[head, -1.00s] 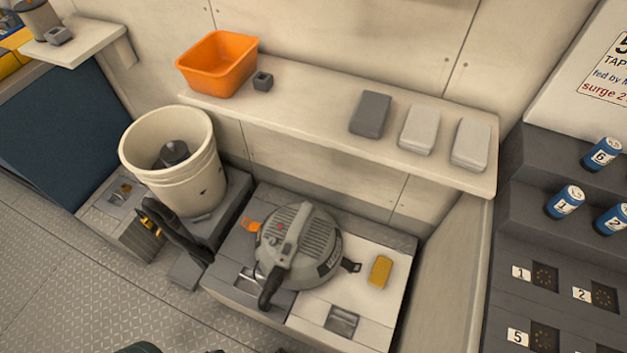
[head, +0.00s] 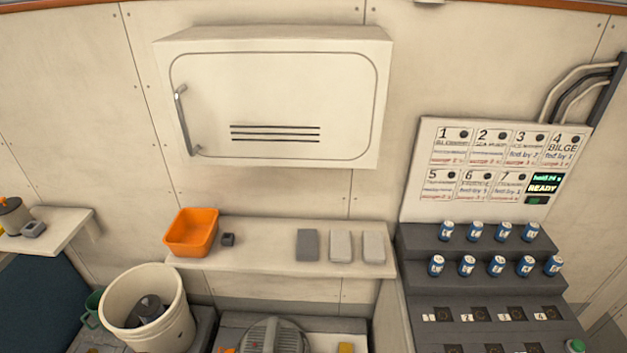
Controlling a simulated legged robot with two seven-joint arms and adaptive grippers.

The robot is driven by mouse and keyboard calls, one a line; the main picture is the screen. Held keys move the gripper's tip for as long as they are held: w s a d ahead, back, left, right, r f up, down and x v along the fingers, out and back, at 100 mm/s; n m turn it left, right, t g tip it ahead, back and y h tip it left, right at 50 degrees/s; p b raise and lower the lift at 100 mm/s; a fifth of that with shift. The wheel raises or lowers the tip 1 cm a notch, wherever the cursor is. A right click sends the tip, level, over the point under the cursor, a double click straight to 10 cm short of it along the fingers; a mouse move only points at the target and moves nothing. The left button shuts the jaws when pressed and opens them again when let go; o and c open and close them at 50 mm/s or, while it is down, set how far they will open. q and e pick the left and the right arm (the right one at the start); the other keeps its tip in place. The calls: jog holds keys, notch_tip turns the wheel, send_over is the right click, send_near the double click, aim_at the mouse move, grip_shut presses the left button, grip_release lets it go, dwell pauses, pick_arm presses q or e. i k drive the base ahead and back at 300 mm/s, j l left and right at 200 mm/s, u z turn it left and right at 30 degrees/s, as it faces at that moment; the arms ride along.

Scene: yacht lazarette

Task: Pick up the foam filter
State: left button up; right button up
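Three flat rounded blocks lie in a row on the wall shelf (head: 270,262): one dark grey block (head: 307,245) and two light grey blocks, the middle one (head: 340,246) and the right one (head: 373,247). I cannot tell for certain which thing is the foam filter; the dark grey block could be it. The grey ribbed motor head (head: 272,338) sits low in the picture, cut off by the bottom edge. A cream bucket (head: 180,325) holds a dark grey part (head: 146,310). Neither of my grippers is in view.
An orange bin (head: 192,232) and a small dark cube (head: 228,239) stand on the shelf's left part. A closed wall cabinet (head: 280,75) juts out above. At right, blue numbered cans (head: 467,266) stand on dark steps below a label panel (head: 440,160). The shelf is clear between cube and blocks.

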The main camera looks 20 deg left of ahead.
aim_at(150, 308)
jog(key=u, duration=2.2)
